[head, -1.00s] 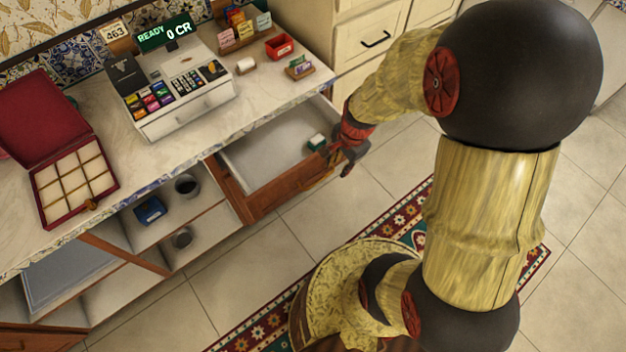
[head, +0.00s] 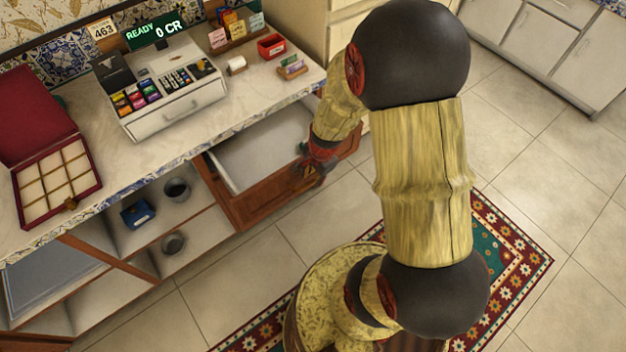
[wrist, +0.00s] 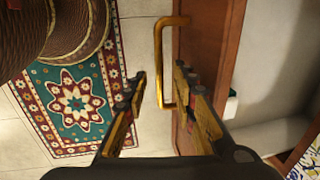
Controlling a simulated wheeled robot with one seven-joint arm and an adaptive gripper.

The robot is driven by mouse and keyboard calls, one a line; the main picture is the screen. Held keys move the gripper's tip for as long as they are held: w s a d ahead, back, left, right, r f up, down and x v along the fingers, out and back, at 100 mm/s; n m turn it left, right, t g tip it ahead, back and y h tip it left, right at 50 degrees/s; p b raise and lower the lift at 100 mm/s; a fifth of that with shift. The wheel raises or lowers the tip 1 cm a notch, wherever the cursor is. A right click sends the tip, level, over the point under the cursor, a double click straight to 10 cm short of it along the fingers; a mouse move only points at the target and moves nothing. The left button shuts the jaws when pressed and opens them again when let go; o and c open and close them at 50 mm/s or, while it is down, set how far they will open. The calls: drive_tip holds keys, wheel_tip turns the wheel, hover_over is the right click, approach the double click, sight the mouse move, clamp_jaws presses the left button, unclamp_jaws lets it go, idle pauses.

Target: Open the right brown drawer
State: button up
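The right brown drawer (head: 262,203) stands pulled out under the counter, its pale inside (head: 262,148) showing from above. In the wrist view its brown front (wrist: 222,45) carries a gold bar handle (wrist: 162,62). My gripper (head: 310,172) is at the drawer front's right part. In the wrist view my gripper (wrist: 158,85) is open, with one finger on each side of the handle's line; I cannot tell whether either touches it. A small green and white object (wrist: 231,104) lies inside the drawer; my arm hides it in the head view.
The counter (head: 215,128) holds a cash register (head: 175,105), an open red box (head: 55,180) and a red tray (head: 271,46). Open shelves (head: 195,240) with dark cups lie left of the drawer. A patterned rug (head: 510,255) covers the floor around my base.

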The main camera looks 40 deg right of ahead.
drive_tip(key=shift+w+f, duration=0.15)
drive_tip(key=shift+f, duration=0.55)
drive_tip(key=shift+c, duration=0.3)
clamp_jaws()
